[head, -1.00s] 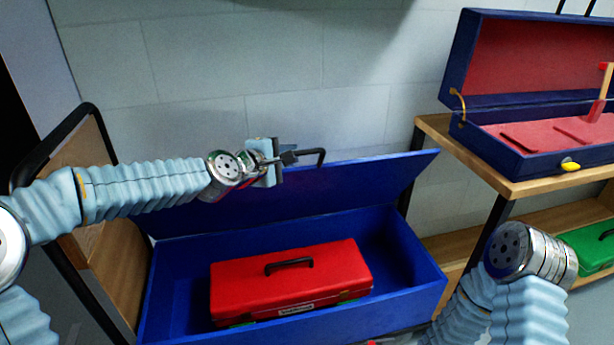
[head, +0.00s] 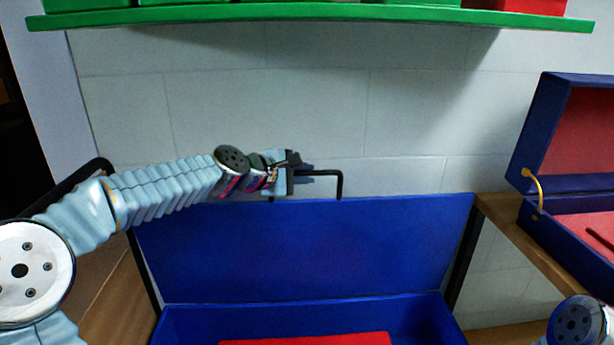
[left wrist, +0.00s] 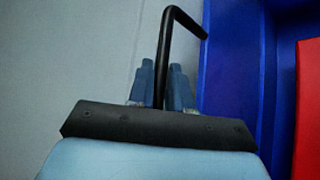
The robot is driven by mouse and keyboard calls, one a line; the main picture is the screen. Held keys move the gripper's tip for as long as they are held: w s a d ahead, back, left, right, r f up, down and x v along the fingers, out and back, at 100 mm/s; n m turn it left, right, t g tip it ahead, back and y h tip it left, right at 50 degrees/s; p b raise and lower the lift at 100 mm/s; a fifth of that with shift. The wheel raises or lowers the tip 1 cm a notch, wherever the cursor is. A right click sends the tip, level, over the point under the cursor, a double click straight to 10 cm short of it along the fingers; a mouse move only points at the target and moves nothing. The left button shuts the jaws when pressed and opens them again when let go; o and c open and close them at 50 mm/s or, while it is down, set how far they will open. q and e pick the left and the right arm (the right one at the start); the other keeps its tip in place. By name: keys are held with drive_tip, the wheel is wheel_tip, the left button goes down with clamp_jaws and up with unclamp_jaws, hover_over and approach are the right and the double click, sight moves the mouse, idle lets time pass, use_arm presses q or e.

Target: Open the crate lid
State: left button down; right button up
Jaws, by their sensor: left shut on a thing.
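The blue crate lid (head: 310,245) stands raised and nearly upright at the back of the blue crate (head: 290,315). The crate is open toward me, and only its upper part shows. A black bar handle (head: 340,186) sits at the lid's top edge. My left gripper (head: 297,165) is shut on this handle. In the left wrist view the two fingers (left wrist: 160,88) close around the bar of the handle (left wrist: 180,22), with the blue lid (left wrist: 225,70) to the right. My right gripper is out of view; only part of that arm shows at the lower right.
A red case (head: 310,340) lies inside the crate. A green shelf (head: 300,13) runs along the wall above. An open blue case with red lining (head: 545,130) stands on a wooden bench (head: 515,237) at the right. The grey wall is close behind the lid.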

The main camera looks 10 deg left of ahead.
use_arm(q)
drive_tip(key=c, duration=1.1)
unclamp_jaws()
drive_tip(key=shift+c, duration=0.2)
drive_tip(key=shift+s+a+b, duration=0.35)
drive_tip(key=b+v, duration=0.4)
drive_tip(key=v, duration=0.8)
drive_tip(key=shift+s+r, duration=0.3)
drive_tip(key=shift+s, duration=0.05)
